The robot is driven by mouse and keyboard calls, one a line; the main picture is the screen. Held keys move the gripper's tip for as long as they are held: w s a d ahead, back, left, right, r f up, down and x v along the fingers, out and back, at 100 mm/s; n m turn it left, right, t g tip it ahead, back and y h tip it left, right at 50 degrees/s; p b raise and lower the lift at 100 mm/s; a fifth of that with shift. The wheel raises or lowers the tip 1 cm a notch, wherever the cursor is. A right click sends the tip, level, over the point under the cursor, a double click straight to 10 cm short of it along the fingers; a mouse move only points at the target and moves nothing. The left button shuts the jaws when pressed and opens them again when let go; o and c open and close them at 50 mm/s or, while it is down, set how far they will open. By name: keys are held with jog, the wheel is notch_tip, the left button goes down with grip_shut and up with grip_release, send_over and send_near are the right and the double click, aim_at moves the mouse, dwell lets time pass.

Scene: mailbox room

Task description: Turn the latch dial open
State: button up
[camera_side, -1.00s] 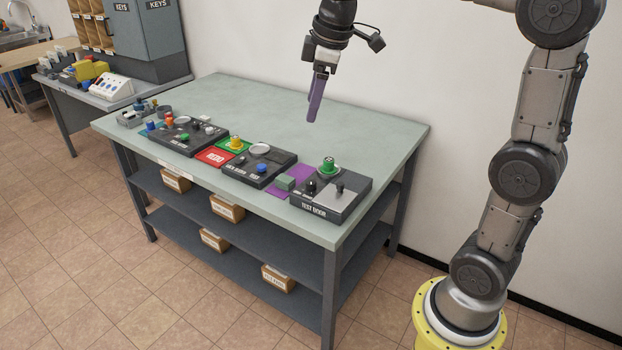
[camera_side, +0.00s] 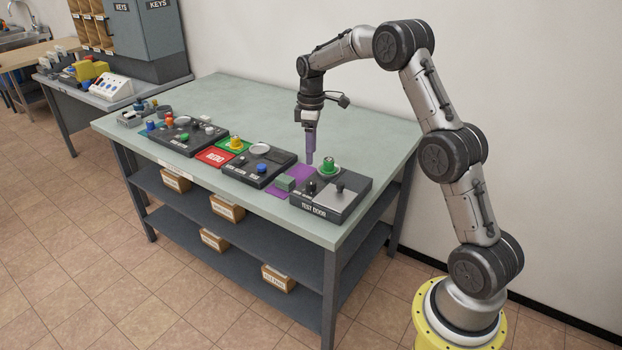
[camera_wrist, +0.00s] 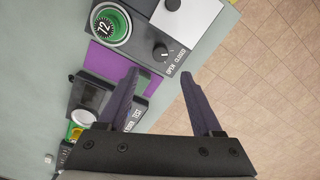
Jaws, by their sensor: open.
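The latch dial (camera_wrist: 161,52) is a small black knob on the dark TEST DOOR box, beside the printed words OPEN and CLOSED. I cannot tell for sure which word its mark points to. It also shows in the side view (camera_side: 312,187), at the box's front left. My gripper (camera_side: 310,161) points down above the box's back left area, apart from the dial. In the wrist view my gripper's purple fingers (camera_wrist: 168,74) are spread with nothing between them, and the dial lies just beyond their tips.
The same box carries a green dial marked 72 (camera_wrist: 110,24) and a silver plate (camera_wrist: 197,20) with another black knob (camera_side: 340,187). A purple mat (camera_side: 303,171) lies left of the box, with more control boxes (camera_side: 259,168) beyond. The back of the table (camera_side: 230,100) is clear.

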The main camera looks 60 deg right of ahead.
aim_at(311, 182)
notch_tip(311, 182, down, 10)
jog(key=shift+a+r, duration=0.1)
jog(key=shift+r, duration=0.05)
dwell(0.3)
grip_shut()
